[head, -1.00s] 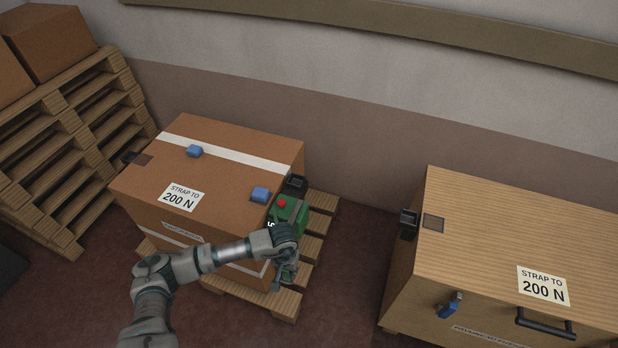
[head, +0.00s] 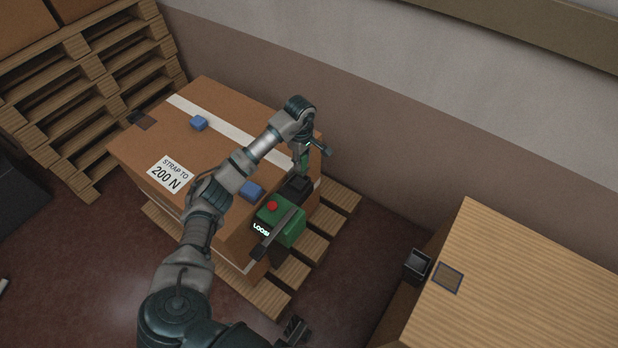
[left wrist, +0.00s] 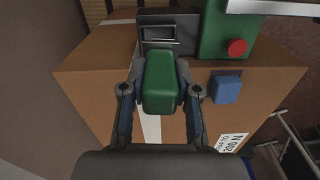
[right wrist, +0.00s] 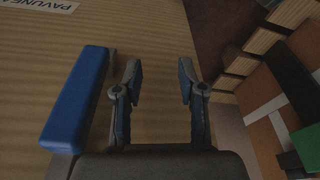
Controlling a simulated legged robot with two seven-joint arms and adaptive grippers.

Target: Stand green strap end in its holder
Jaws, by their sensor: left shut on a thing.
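The green strap end (left wrist: 160,82) is clamped between the two fingers of my left gripper (left wrist: 160,88). In the head view, my left gripper (head: 305,150) holds the green strap end (head: 304,161) above the far right edge of the cardboard box. The black holder (head: 298,187) is just below it, beside the green tensioner. In the left wrist view, the holder (left wrist: 160,34) with its slot lies just beyond the strap end; I cannot tell whether they touch. My right gripper (right wrist: 160,78) is open and empty beside a wooden surface.
The green tensioner (head: 284,222) has a red button, a grey lever and a display. Blue blocks (head: 199,123) sit on the cardboard box (head: 225,110), on a pallet (head: 335,210). A wooden crate (head: 530,270) stands right. A blue bar (right wrist: 78,100) is left of my right gripper.

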